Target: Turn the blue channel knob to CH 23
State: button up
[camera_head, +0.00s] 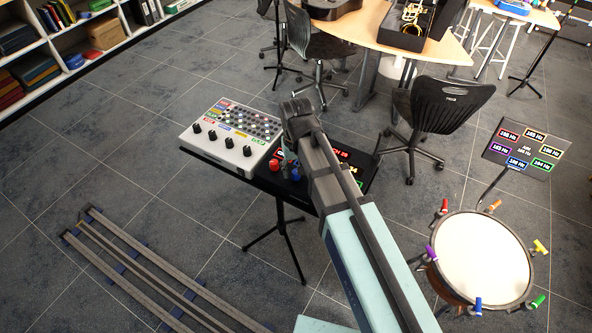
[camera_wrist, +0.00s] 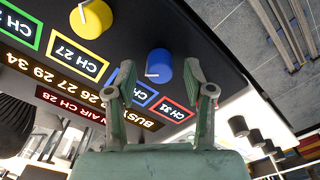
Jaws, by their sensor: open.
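The blue channel knob (camera_wrist: 159,66) is on a black panel (camera_wrist: 190,30) in the wrist view, with a pale mark on its side towards my gripper. A blue-framed label (camera_wrist: 143,95) beside it is partly covered by a finger, so its number is not readable. My gripper (camera_wrist: 161,78) is open, its fingertips to either side of the knob, with visible gaps; I cannot tell how deep they reach. In the head view the blue knob (camera_head: 297,174) shows below my gripper (camera_head: 291,156), whose fingers are mostly hidden by my arm.
A yellow knob (camera_wrist: 91,19) with a CH 27 label (camera_wrist: 75,57) and a red-framed label (camera_wrist: 173,109) are close by. Displays read BUSY 26 27 29 34 (camera_wrist: 50,85) and ON AIR CH 28. A white mixer (camera_head: 225,150) stands left of the panel; a drum (camera_head: 482,262) stands right.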

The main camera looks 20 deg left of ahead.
aim_at(296, 172)
notch_tip(296, 172, up, 11)
dwell(0.4)
jog(key=shift+r, duration=0.1)
